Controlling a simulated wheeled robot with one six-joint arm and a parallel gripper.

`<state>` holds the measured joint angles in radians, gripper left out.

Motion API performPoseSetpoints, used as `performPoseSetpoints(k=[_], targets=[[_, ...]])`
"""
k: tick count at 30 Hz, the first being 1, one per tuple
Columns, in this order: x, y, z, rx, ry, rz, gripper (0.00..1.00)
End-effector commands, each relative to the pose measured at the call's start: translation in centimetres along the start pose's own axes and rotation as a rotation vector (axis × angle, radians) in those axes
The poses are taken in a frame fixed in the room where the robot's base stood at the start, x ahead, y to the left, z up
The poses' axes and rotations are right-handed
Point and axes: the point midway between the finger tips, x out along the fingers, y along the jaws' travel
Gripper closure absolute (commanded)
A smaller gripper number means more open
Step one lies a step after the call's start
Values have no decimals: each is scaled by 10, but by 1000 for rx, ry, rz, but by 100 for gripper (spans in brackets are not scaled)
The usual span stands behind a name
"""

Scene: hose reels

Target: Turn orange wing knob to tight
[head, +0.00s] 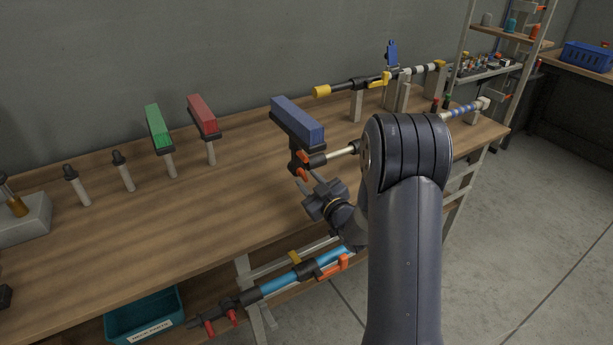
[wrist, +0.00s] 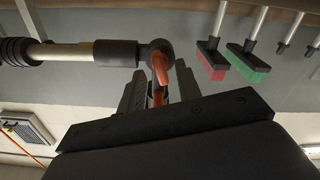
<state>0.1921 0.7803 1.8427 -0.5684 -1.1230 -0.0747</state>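The orange wing knob (head: 302,174) sits at the black joint below the blue-bristled brush head (head: 298,120), at the end of a pale pole (head: 343,151) over the bench. In the wrist view the knob (wrist: 160,68) hangs on the round black joint (wrist: 157,50), with one wing pointing towards my gripper. My gripper (head: 315,188) is just in front of and below the knob in the head view. In the wrist view its two dark fingers (wrist: 160,88) are apart, one on each side of the knob, with gaps showing. The fingertips' contact with the knob cannot be made out.
Green (head: 158,126) and red (head: 203,115) brushes stand upright on the wooden bench (head: 235,185), left of the blue one. A yellow-ended pole (head: 345,87) lies behind on supports. A blue pole (head: 290,280) with orange parts runs below the bench front. The bench centre is clear.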

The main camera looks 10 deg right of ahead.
Motion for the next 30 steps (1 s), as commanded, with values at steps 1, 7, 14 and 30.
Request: performPoseSetpoints(k=[1,7,14,30], targets=[[6,0,-1,0,0,-2,67],[16,0,0,1,0,0,67],[17,0,0,1,-1,0,67],[16,0,1,6,0,0,100]])
